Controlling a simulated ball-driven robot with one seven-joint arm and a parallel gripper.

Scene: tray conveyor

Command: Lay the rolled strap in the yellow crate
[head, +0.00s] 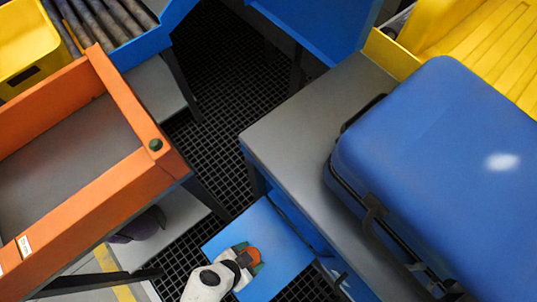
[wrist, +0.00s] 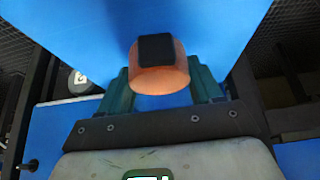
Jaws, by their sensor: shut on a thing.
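The rolled strap (wrist: 163,80) is an orange roll with a black patch on it. My gripper (wrist: 162,88) is shut on it, with a green finger on each side. In the head view the strap (head: 254,255) shows low in the middle, held by my gripper (head: 249,261) over a blue surface. A yellow crate (head: 28,40) with a dark handle slot is cut off at the upper left, beside the rollers. Its inside is not clearly seen. My gripper is well away from it.
An orange-walled tray (head: 125,92) stands at the left. A large blue suitcase (head: 430,160) lies on a grey bench (head: 300,125) at the right. Another yellow ribbed container (head: 500,50) is at the upper right. Dark grating floor (head: 215,85) lies between.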

